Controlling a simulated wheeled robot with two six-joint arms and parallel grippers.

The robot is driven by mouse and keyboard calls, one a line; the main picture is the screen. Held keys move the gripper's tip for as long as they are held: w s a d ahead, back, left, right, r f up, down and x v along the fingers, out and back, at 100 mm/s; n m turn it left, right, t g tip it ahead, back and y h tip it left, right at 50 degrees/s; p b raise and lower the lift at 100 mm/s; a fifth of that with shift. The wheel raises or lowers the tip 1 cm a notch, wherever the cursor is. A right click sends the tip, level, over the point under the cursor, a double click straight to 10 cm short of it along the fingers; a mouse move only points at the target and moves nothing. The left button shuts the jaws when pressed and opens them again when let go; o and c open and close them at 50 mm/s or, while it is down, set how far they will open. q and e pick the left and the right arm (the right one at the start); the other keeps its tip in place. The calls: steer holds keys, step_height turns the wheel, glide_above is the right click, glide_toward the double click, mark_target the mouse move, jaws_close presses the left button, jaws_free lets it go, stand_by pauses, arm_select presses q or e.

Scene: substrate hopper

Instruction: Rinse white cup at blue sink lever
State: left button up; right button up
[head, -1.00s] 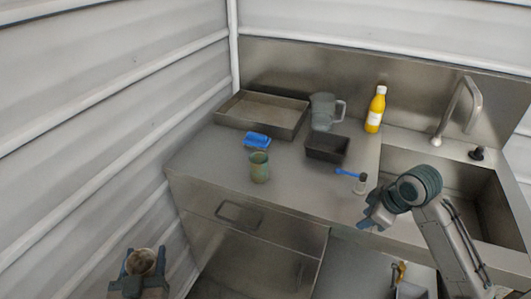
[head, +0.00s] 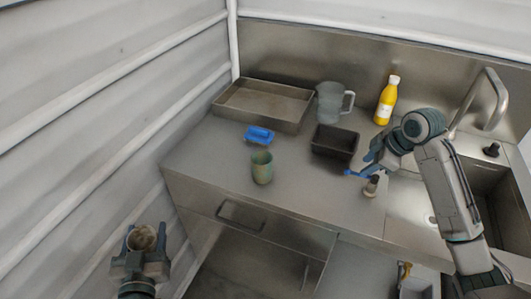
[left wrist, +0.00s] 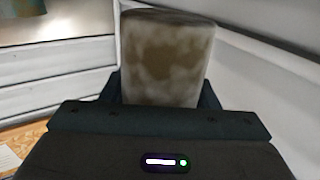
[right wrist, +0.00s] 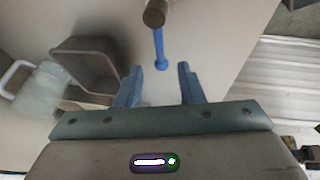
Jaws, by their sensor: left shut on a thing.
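My left gripper (head: 144,240) is shut on the white cup (head: 143,237), which is stained brown. They are at the lower left, apart from the counter. The cup's blotchy side fills the middle of the left wrist view (left wrist: 165,58). The blue sink lever (head: 354,173) sticks out from a small post (head: 371,186) on the counter, left of the sink. My right gripper (head: 372,160) is over the counter close to the lever. In the right wrist view its fingers (right wrist: 161,70) are open and empty, with the lever (right wrist: 159,48) just beyond the gap between them.
The sink (head: 487,185) and faucet (head: 490,100) are at the right, partly behind my right arm. On the counter are a green cup (head: 262,168), a blue sponge-like block (head: 259,134), a dark bin (head: 334,143), a jug (head: 329,102), a metal tray (head: 232,107) and a yellow bottle (head: 386,101).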

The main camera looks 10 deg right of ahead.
steer(key=shift+x, duration=2.2)
steer(key=shift+c, duration=0.4)
jaws_close()
